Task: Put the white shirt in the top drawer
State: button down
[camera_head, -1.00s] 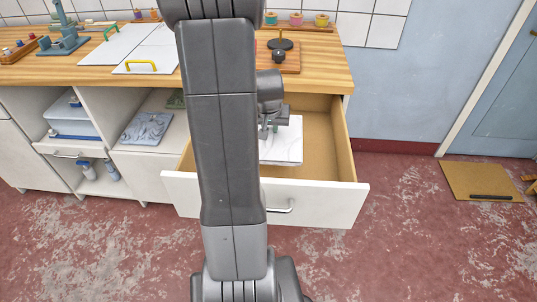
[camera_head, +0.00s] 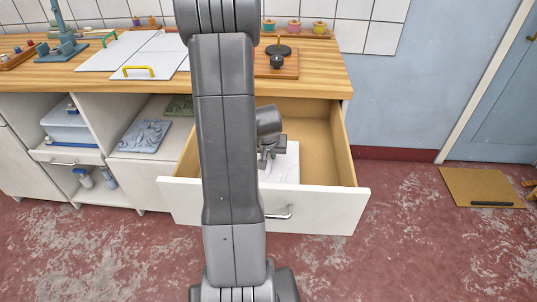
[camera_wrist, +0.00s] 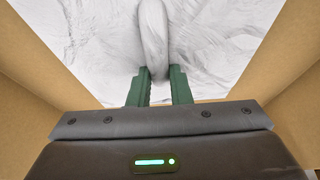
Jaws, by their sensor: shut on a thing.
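The white shirt (camera_head: 285,162) lies folded inside the open top drawer (camera_head: 322,150), partly hidden behind my arm in the head view. In the wrist view the white shirt (camera_wrist: 105,45) spreads between the drawer's tan walls, with a raised fold between the green fingertips. My gripper (camera_wrist: 158,75) is shut on that fold, and it also shows down inside the drawer in the head view (camera_head: 266,158). The shirt appears at or close to the drawer floor; whether it rests fully on it I cannot tell.
The wooden counter (camera_head: 320,80) above the drawer carries a white panel with a yellow handle (camera_head: 138,71) and a dark round tool on a board (camera_head: 280,58). The drawer's right side is empty.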

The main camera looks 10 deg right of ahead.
jog(key=c, duration=1.3)
grip_release()
jog(key=shift+r+p, duration=0.35)
jog(key=shift+r, duration=0.15)
jog(key=p+v, duration=0.1)
jog(key=v, duration=1)
jog(key=shift+s+a+r+p, duration=0.1)
jog(key=shift+s+p, duration=0.15)
jog(key=shift+p, duration=0.15)
